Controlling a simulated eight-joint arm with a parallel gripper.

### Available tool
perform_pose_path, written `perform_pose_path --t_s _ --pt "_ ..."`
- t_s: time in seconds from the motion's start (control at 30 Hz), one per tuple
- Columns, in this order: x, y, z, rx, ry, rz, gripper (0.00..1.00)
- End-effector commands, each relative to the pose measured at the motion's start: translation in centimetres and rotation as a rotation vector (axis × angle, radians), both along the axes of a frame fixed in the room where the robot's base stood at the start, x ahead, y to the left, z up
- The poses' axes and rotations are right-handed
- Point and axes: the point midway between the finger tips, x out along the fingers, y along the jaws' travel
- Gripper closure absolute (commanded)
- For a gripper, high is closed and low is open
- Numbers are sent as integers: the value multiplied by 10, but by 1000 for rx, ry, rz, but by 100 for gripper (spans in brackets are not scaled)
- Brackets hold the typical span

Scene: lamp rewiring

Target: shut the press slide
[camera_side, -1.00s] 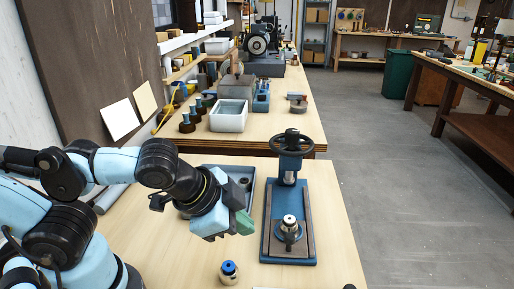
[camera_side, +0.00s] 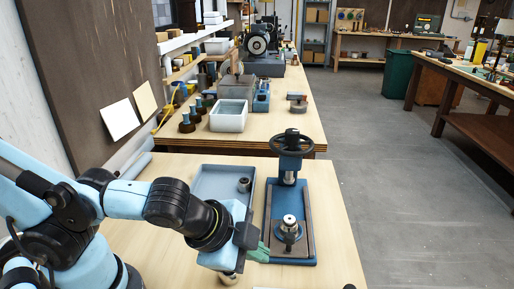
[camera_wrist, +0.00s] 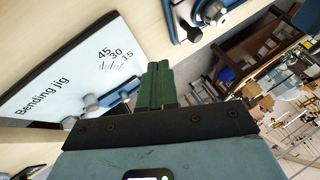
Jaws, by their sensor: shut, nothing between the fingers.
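The press (camera_side: 312,225) has a blue base and a black handwheel (camera_side: 292,143) on a column at its back. On its bed, forward of the column, sits a slide with a round silver-topped piece (camera_side: 289,228) and a dark knob at the front. In the wrist view the front part of the press (camera_wrist: 187,24) shows at the top. My gripper (camera_side: 259,253) is at the front-left corner of the press base. Its green fingers (camera_wrist: 157,88) are together with nothing between them. Contact with the press cannot be told.
A grey-blue tray (camera_side: 209,184) with a small dark cylinder (camera_side: 243,184) stands left of the press. A white "Bending jig" board (camera_wrist: 70,75) lies close in the wrist view. A small bottle (camera_side: 229,279) is mostly hidden behind my gripper. The table right of the press is clear.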

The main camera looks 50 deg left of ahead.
Motion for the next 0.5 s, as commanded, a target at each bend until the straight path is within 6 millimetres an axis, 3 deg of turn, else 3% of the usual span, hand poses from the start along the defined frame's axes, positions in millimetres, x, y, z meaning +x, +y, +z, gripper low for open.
perform_pose_path --t_s 0.5 --pt "20 -4 -26 0 1 1 100"
